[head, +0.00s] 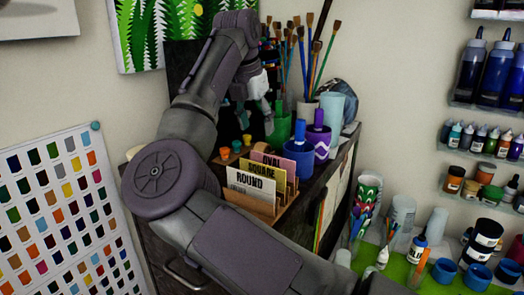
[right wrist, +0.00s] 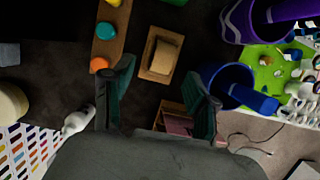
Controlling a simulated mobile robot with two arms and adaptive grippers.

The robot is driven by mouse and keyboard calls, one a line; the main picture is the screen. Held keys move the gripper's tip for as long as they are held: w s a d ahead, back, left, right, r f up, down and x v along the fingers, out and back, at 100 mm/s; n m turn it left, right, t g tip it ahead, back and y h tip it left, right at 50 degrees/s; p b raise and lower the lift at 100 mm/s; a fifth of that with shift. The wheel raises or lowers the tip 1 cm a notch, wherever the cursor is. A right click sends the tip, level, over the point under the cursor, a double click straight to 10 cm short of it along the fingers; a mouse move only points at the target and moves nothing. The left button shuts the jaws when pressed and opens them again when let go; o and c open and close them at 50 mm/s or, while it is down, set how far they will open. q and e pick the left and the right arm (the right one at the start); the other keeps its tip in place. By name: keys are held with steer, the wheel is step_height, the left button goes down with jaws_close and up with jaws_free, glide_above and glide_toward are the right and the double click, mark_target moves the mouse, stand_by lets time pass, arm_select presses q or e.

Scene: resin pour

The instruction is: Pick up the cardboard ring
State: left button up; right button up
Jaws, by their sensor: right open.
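In the right wrist view a tan, rounded cardboard-coloured piece (right wrist: 165,57), which looks like the cardboard ring, lies on a small brown wooden base on the dark cabinet top. Its hole cannot be made out. My right gripper (right wrist: 160,100) is open, with its two dark teal fingers apart and nothing between them. The tan piece lies beyond the fingertips, roughly in line with the gap. In the head view my right gripper (head: 257,108) hangs over the back of the cabinet top, and I cannot make out the ring there. My left gripper is not in view.
A blue cup (head: 298,162), a purple cup (head: 318,146) and a green cup (head: 279,130) stand close to the right of my gripper. Labelled cards (head: 250,184) stand in a wooden holder in front. A strip with coloured knobs (right wrist: 108,38) lies left of the tan piece.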

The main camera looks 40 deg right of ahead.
mark_target(261, 144)
steer(key=shift+s+p+x, duration=0.25)
steer(key=shift+p+x, duration=0.8)
steer(key=shift+x, duration=0.1)
steer(key=shift+p+x, duration=0.35)
steer(key=shift+x, duration=0.75)
steer(key=shift+d+f, duration=0.25)
steer(key=shift+f, duration=0.05)
steer(key=shift+w+f, duration=0.1)
steer(key=shift+f, duration=0.05)
steer(key=shift+a, duration=0.1)
steer(key=c, duration=0.6)
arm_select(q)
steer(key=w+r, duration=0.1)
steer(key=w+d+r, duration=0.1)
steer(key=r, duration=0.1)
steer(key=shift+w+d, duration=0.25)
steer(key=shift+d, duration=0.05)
arm_select(e)
steer(key=shift+c, duration=1.2)
